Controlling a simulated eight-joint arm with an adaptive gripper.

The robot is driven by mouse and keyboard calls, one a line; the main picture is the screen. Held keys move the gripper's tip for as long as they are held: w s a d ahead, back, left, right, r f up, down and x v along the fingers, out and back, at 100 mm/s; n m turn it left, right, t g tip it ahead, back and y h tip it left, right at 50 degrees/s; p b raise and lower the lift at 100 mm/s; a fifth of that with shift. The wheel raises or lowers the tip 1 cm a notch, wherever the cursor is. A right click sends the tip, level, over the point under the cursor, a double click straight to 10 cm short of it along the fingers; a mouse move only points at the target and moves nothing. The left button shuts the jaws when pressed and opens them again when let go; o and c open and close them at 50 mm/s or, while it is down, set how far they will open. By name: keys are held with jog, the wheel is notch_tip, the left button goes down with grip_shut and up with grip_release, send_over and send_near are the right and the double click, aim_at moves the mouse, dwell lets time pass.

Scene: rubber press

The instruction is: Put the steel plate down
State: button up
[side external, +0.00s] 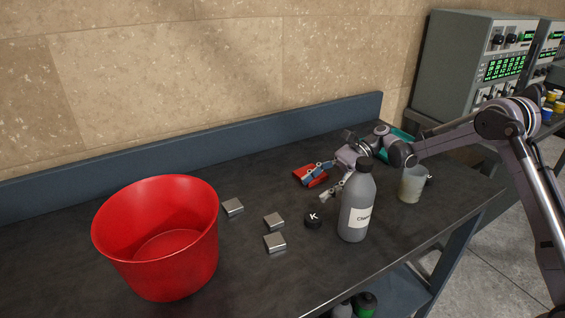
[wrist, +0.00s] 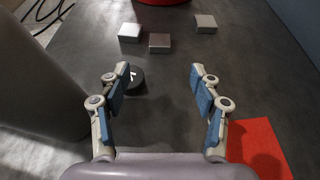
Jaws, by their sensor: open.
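My gripper (side external: 323,184) is open low over the table, to the right of the plates. In the wrist view my gripper (wrist: 157,84) has its fingers wide apart with nothing between them. The plates are beyond its fingertips.
A black cap marked K (side external: 314,219) lies near the left finger. A grey bottle (side external: 355,212) stands close beside my gripper. A red flat piece (side external: 306,177) lies behind it. A red tub (side external: 165,270) is at left, a pale cup (side external: 412,185) at right. Bare table surrounds the plates.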

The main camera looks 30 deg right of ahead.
dwell(0.4)
notch_tip(320, 180, up, 12)
jog(key=n+t+h, duration=0.5)
jog(key=n+h, duration=0.9)
jog(key=n, duration=0.4)
send_over(274, 220)
jog(key=s, duration=0.2)
jog(key=f, duration=1.1)
jog(key=shift+s+d, duration=0.15)
jog(key=shift+d, duration=0.15)
jog(key=shift+g, duration=0.3)
jog(key=shift+a+x, duration=0.15)
jog(key=shift+x, duration=1.15)
jog(key=shift+a+x, duration=0.2)
jog(key=shift+x, duration=1.05)
jog(key=shift+s+f, duration=0.1)
jog(key=shift+s, duration=0.05)
